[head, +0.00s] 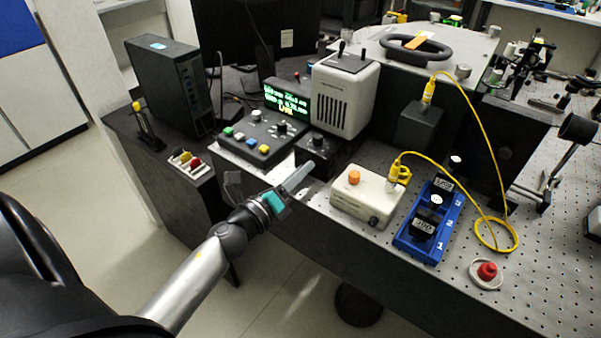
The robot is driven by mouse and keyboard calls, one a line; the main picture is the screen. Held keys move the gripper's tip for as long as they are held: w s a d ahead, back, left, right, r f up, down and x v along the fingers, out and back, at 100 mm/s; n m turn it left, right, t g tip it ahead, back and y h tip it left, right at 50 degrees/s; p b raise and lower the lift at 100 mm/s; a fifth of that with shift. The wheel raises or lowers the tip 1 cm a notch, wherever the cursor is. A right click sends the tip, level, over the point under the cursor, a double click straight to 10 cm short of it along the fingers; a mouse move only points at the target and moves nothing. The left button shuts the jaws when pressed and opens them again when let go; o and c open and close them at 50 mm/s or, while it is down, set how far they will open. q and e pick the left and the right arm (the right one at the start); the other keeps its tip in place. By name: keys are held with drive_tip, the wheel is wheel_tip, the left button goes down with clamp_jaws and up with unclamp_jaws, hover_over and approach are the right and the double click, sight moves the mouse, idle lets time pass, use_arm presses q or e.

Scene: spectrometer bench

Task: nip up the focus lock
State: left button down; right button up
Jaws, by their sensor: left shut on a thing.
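My left gripper (306,168) comes in from the left over the bench's front edge. Its grey fingers are shut, with their tips at the front of a small black box (324,148) with a dark knob (317,139) on top. The focus lock is hidden at the fingertips, and I cannot make out its shape or angle. The white vented housing (345,93) stands just behind the black box. My right gripper is not in view.
A control panel (253,150) with coloured buttons lies left of the gripper. A cream box (368,200) with an orange knob stands to its right, near a blue tray (414,246). A yellow cable (484,146) loops over the perforated bench. A red button (487,270) sits front right.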

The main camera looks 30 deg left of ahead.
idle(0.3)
use_arm(q)
drive_tip(key=c, duration=0.8)
unclamp_jaws()
drive_tip(key=shift+s, duration=0.1)
drive_tip(key=s, duration=0.5)
drive_tip(key=s+b, duration=0.1)
drive_tip(key=s, duration=0.4)
drive_tip(key=s+a+b, duration=0.1)
drive_tip(key=s, duration=0.4)
drive_tip(key=shift+a, duration=0.1)
